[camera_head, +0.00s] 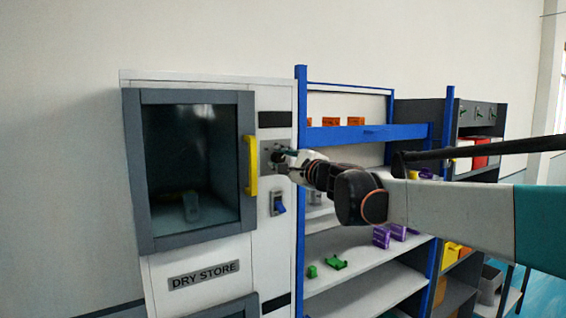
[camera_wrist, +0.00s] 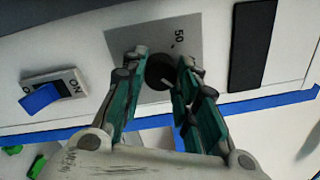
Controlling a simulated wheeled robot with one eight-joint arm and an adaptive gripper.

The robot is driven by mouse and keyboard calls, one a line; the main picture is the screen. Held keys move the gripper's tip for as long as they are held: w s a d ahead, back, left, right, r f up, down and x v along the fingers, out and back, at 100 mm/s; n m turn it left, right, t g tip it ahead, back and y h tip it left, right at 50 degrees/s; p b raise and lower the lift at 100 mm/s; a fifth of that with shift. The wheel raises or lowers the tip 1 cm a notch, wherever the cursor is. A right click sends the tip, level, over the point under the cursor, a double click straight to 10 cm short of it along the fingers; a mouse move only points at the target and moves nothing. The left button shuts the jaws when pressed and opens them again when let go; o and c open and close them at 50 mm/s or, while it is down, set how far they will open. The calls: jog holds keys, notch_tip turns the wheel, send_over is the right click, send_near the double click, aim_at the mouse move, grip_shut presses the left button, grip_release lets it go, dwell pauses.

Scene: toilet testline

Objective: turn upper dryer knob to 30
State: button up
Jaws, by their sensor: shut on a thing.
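The upper dryer knob (camera_wrist: 160,71) is a dark round knob on a grey plate (camera_wrist: 207,38) of the white dryer front. In the wrist view a "50" mark shows on the plate beside it; other marks are hidden or too small to read. My gripper (camera_wrist: 160,75) has its two teal fingers on either side of the knob and is shut on it. In the head view my gripper (camera_head: 283,158) reaches the plate from the right and mostly covers the knob. The dryer cabinet (camera_head: 200,268) carries a "DRY STORE" label and has a closed glass door with a yellow handle (camera_head: 251,166).
A blue rocker switch (camera_head: 278,203) sits below the knob; it also shows at the left in the wrist view (camera_wrist: 42,98). A dark panel (camera_head: 274,119) is above the knob. A blue-framed shelf (camera_head: 301,190) with small coloured parts stands right of the dryer, behind my arm.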

jog(key=shift+m, duration=0.3)
jog(key=shift+f, duration=0.1)
jog(key=o, duration=1.1)
jog(key=shift+c, duration=0.2)
jog(key=v, duration=1.2)
